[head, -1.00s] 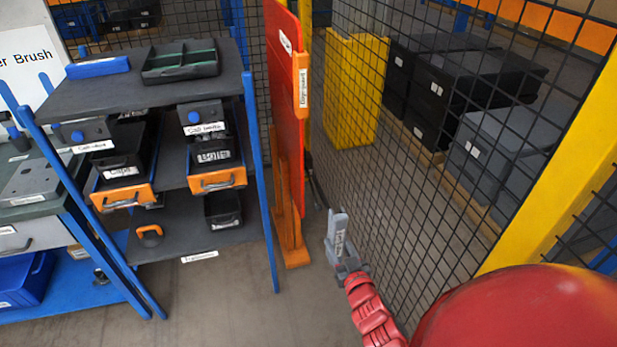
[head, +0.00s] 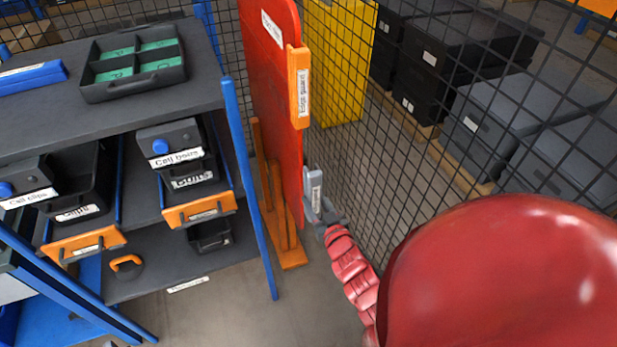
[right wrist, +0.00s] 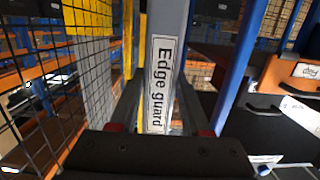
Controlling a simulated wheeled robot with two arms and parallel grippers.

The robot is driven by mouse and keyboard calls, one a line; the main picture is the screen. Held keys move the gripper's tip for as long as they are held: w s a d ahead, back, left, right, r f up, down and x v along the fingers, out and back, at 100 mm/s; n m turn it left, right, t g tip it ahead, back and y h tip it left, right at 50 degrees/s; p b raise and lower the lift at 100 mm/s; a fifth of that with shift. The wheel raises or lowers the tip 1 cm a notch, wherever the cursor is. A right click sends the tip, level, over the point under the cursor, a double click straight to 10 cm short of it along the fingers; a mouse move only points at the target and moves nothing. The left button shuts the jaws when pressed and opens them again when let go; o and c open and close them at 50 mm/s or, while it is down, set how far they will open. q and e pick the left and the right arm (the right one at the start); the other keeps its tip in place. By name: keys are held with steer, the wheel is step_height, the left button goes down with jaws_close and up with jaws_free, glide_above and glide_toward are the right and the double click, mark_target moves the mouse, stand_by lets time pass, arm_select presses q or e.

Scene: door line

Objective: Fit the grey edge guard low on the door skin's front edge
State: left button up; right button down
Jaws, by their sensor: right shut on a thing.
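The door skin (head: 267,110) is a tall red panel standing upright, its front edge toward me. An orange edge guard (head: 299,90) sits on the upper part of that edge. My right gripper (head: 318,207) is shut on the grey edge guard (head: 310,184), which is upright and labelled "Edge guard". It is beside the lower part of the door's front edge, below the orange guard; I cannot tell if they touch. In the right wrist view the grey guard (right wrist: 168,60) stands between the fingers. My left gripper is out of view.
An orange wooden stand (head: 285,245) holds the door skin's foot. A shelf rack (head: 60,110) with blue posts, bins and a divided tray (head: 135,65) stands left. A black mesh fence (head: 400,150) runs close on the right, with dark boxes (head: 455,55) behind it.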

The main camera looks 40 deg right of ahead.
mark_target(302, 176)
steer(key=shift+w+d+b, duration=0.15)
steer(key=shift+w+b, duration=0.15)
steer(key=shift+w, duration=0.2)
steer(key=shift+r+b+x, duration=0.1)
steer(key=shift+b+x, duration=0.2)
steer(key=shift+x, duration=0.7)
steer(key=shift+r+b+x, duration=0.15)
steer(key=shift+b+x, duration=0.1)
steer(key=shift+x, duration=0.75)
steer(key=shift+w, duration=0.15)
steer(key=shift+w+d, duration=0.1)
steer(key=shift+w, duration=0.25)
steer(key=shift+x, duration=1.25)
stand_by(0.4)
steer(key=shift+r, duration=0.2)
steer(key=shift+c, duration=1.4)
jaws_free()
steer(key=shift+s, duration=0.1)
